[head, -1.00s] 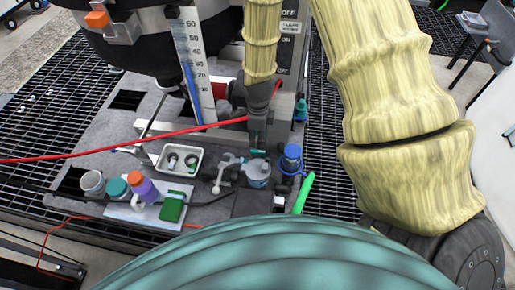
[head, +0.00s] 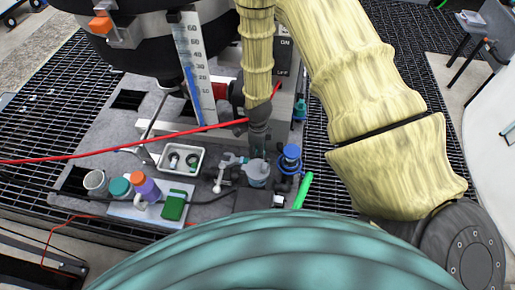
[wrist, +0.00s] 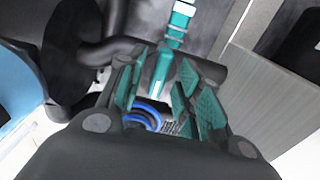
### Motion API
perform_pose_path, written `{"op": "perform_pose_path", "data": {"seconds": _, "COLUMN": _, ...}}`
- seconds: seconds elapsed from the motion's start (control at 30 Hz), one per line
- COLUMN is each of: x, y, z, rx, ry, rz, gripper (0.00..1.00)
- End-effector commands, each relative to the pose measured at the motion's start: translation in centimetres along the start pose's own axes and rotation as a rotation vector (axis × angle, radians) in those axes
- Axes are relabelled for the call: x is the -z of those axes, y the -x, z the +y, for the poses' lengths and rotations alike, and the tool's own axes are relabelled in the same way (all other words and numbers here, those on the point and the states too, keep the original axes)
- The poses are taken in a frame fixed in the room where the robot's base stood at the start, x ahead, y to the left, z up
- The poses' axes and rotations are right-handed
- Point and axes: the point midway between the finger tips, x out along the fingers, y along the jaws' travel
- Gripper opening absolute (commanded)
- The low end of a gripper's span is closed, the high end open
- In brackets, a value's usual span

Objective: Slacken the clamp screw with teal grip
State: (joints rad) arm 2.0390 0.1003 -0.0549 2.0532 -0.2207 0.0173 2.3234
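A teal bar-like grip (wrist: 162,68), probably the clamp screw's, shows in the wrist view. It reaches down from the top toward the space between my fingers, with lighter bands on its upper part. My gripper (wrist: 156,100) is open, with green ribbed pads on both sides and visible gaps around the grip's near end. I cannot tell whether either pad touches it. In the head view my gripper (head: 258,150) points down over the grey clamp fitting (head: 258,173) and hides the teal grip there.
A blue round fitting (head: 291,157) stands close to the right of my gripper. A red cable (head: 120,146) crosses by my wrist. A scale (head: 196,68) stands behind.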

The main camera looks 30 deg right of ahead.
Motion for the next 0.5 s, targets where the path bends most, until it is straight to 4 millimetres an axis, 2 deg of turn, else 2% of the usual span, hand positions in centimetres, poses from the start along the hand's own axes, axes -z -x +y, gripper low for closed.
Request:
{"op": "perform_pose_path", "data": {"seconds": 0.27, "x": -0.01, "y": -0.08, "z": 0.01, "rx": 0.000, "ry": 0.000, "rz": 0.000, "gripper": 0.35}}
{"op": "perform_pose_path", "data": {"seconds": 0.47, "x": -0.01, "y": -0.07, "z": 0.02, "rx": 0.000, "ry": 0.000, "rz": 0.000, "gripper": 0.00}}
{"op": "perform_pose_path", "data": {"seconds": 0.5, "x": -0.01, "y": -0.07, "z": 0.01, "rx": 0.000, "ry": 0.000, "rz": 0.000, "gripper": 0.00}}
